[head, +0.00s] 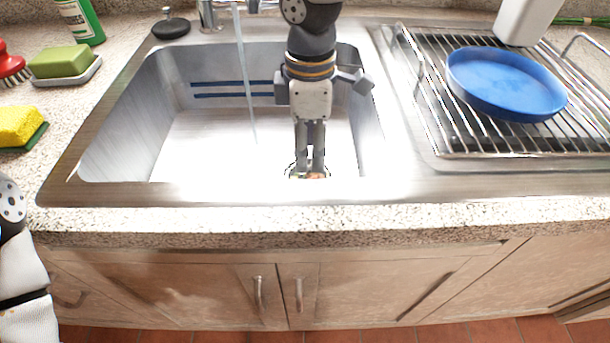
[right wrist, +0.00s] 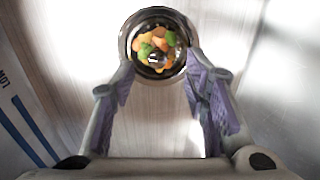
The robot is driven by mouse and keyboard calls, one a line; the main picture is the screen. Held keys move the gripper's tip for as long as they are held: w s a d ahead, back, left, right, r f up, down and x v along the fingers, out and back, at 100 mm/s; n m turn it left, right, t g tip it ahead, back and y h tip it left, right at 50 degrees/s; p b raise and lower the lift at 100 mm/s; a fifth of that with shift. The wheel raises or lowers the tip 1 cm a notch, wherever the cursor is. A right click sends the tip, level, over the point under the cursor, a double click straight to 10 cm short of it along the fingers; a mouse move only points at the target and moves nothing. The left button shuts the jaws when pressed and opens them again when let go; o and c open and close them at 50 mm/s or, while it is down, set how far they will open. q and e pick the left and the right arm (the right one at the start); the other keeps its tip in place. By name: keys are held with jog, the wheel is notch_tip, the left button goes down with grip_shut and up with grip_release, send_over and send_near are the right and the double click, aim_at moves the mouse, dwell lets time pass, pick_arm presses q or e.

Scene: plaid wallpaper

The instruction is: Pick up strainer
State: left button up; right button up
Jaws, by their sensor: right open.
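The strainer, a round metal piece holding orange and green food scraps, sits at the sink floor. It shows whole in the right wrist view (right wrist: 157,42), and its edge shows beside my fingers in the head view (head: 293,171). My right gripper (head: 309,166) points down into the sink just over the strainer. In the right wrist view its purple-padded fingers (right wrist: 160,72) are spread apart, with the strainer seen between and beyond their tips and nothing held. I cannot tell whether the fingertips touch the rim. My left gripper is out of view.
The steel sink (head: 120,135) surrounds my right gripper, its front wall close by. Water (head: 243,75) runs from the faucet, left of my arm. A rack (head: 450,125) with a blue plate (head: 505,83) stands right. Sponges (head: 60,61) and a green bottle (head: 78,20) stand left.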

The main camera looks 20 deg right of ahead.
aim_at(307, 174)
notch_tip(307, 174, down, 5)
jog(key=shift+w+f, duration=0.15)
jog(key=shift+f, duration=0.05)
jog(key=shift+r, duration=0.1)
grip_shut()
